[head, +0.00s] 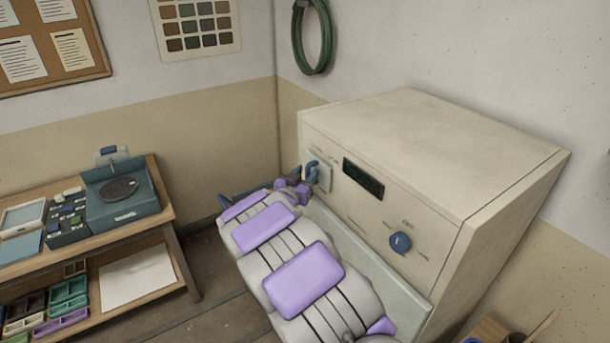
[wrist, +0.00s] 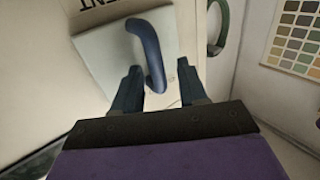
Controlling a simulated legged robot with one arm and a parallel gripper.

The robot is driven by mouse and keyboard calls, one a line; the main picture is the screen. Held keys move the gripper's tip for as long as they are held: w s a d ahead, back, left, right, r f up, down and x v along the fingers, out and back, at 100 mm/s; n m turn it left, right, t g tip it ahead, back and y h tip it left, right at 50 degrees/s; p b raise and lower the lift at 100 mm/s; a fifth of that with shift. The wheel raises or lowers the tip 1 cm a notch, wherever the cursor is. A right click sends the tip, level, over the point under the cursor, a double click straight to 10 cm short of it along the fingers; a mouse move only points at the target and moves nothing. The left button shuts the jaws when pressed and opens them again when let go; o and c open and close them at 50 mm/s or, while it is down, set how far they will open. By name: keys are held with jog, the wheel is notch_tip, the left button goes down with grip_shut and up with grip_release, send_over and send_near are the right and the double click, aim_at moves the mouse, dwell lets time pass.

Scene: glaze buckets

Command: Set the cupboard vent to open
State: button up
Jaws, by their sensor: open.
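The cupboard (head: 440,140) is a large cream cabinet against the right wall. Its vent lever is a curved blue handle on a pale plate (wrist: 98,48), at the left end of the front. The lever (wrist: 150,50) also shows in the head view (head: 312,168), partly hidden by my gripper (head: 296,184). Lettering reading "ENT" shows beside the plate in the wrist view. My gripper (wrist: 160,72) is open, with one dark finger on each side of the lever's free end. I cannot tell whether either finger touches it.
A dark display (head: 363,177) and a blue knob (head: 400,243) are on the cupboard's front, right of the lever. A pale ledge (head: 345,242) runs below them. A green hose (head: 313,40) hangs above.

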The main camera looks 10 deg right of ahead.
aim_at(329, 178)
jog(key=shift+c, duration=0.2)
grip_shut()
dwell(0.3)
jog(key=s+d, duration=0.1)
jog(key=s, duration=0.1)
jog(key=s+d+b, duration=0.1)
jog(key=s, duration=0.2)
jog(key=s+b, duration=0.1)
jog(key=s, duration=0.1)
jog(key=shift+s+d, duration=0.4)
